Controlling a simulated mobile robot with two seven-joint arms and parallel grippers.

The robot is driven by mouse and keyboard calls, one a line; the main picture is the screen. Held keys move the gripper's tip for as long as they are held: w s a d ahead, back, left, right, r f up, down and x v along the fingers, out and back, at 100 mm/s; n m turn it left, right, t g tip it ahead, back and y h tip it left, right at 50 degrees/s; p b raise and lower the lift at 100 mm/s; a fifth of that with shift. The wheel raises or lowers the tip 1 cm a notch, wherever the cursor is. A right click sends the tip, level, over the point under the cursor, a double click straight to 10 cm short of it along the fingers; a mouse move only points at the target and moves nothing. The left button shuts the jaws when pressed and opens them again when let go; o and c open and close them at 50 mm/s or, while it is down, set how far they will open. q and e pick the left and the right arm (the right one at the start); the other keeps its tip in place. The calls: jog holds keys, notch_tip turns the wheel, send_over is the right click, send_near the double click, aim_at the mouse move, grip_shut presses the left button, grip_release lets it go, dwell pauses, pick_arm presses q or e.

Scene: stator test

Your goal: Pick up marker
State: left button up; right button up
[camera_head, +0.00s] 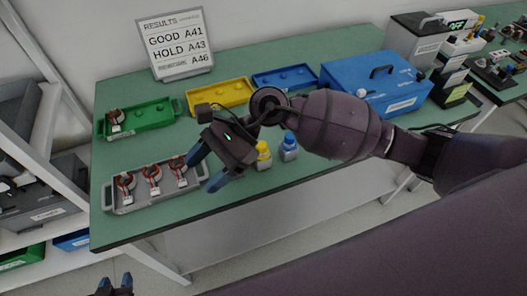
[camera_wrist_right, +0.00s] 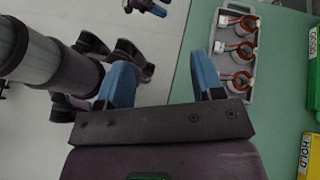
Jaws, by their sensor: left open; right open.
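I cannot make out a clear marker in either view. Two small bottles stand on the green table beside my right arm, one with a yellow cap (camera_head: 263,156) and one with a blue cap (camera_head: 289,147). My right gripper (camera_head: 207,168) has its blue fingers apart and hangs above the table, between the grey tray and the bottles. Its fingers in the right wrist view (camera_wrist_right: 162,78) are spread with nothing between them. My left gripper (camera_head: 115,286) is low at the bottom left, off the table's front edge, with its fingers apart and empty.
A grey tray (camera_head: 158,203) holds three copper-wound parts. Behind are a green tray (camera_head: 152,122) with one part, a yellow tray (camera_head: 226,102), a blue tray (camera_head: 305,75), a blue case (camera_head: 350,78) and a results sign (camera_head: 180,50). A shelf stands left.

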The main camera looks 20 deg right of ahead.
jog(key=w+d+f+n+t+h, duration=0.1)
jog(key=w+d+f+n+h, duration=0.1)
jog(key=w+d+n+h, duration=0.25)
jog(key=n+t+h, duration=0.2)
jog(key=t+h, duration=0.1)
jog(key=h, duration=0.4)
send_over(262, 145)
jog(key=shift+s+a+r, duration=0.2)
jog(key=shift+s+a, duration=0.1)
jog(key=shift+s, duration=0.15)
notch_tip(262, 145, down, 5)
jog(key=shift+r, duration=0.1)
jog(key=shift+w+d+f+p, duration=0.1)
jog(key=shift+w+f+p, duration=0.1)
jog(key=shift+f, duration=1.2)
jog(key=shift+w+d+f+p, duration=0.1)
jog(key=shift+w+f, duration=0.1)
jog(key=shift+f, duration=1.15)
jog(key=c, duration=1)
